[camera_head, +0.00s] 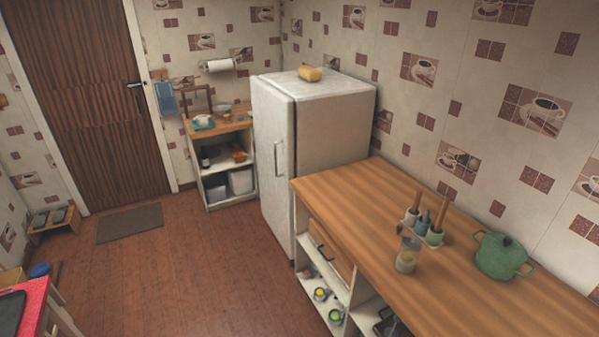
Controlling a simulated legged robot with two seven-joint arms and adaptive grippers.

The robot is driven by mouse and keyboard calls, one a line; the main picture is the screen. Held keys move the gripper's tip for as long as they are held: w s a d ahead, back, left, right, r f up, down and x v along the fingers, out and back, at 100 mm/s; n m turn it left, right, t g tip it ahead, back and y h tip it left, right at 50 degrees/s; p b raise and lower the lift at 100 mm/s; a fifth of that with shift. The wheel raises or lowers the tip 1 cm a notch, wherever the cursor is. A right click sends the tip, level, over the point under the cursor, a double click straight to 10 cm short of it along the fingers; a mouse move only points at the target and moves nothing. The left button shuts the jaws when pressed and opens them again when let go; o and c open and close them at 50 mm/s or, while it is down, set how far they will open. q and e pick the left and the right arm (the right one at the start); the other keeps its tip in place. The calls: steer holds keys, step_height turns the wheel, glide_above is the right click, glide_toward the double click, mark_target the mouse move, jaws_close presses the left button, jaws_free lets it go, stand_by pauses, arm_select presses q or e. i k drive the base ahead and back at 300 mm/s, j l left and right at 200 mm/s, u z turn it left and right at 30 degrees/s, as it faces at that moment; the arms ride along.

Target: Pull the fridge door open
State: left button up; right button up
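The white fridge (333,122) stands against the right wall, past the far end of the wooden counter. Its door (271,158) is on the left-facing side and looks shut. A long vertical metal handle (279,158) is on the door, near the edge closer to the counter. A yellow item (309,73) lies on top of the fridge. Neither of my grippers shows in the head view, so their state is hidden.
The wooden counter (440,260) fills the right foreground, with a green pot (501,256) and utensil holders (424,226). A shelf unit (222,158) stands beyond the fridge. A red-covered table (32,296) is lower left. The brown floor (190,265) before the fridge is clear.

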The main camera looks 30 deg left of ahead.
mark_target(273, 117)
steer(key=i+j, duration=0.4)
steer(key=j, duration=0.15)
steer(key=i+j, duration=0.4)
steer(key=j, duration=0.2)
steer(key=i+j, duration=0.4)
steer(key=j, duration=0.15)
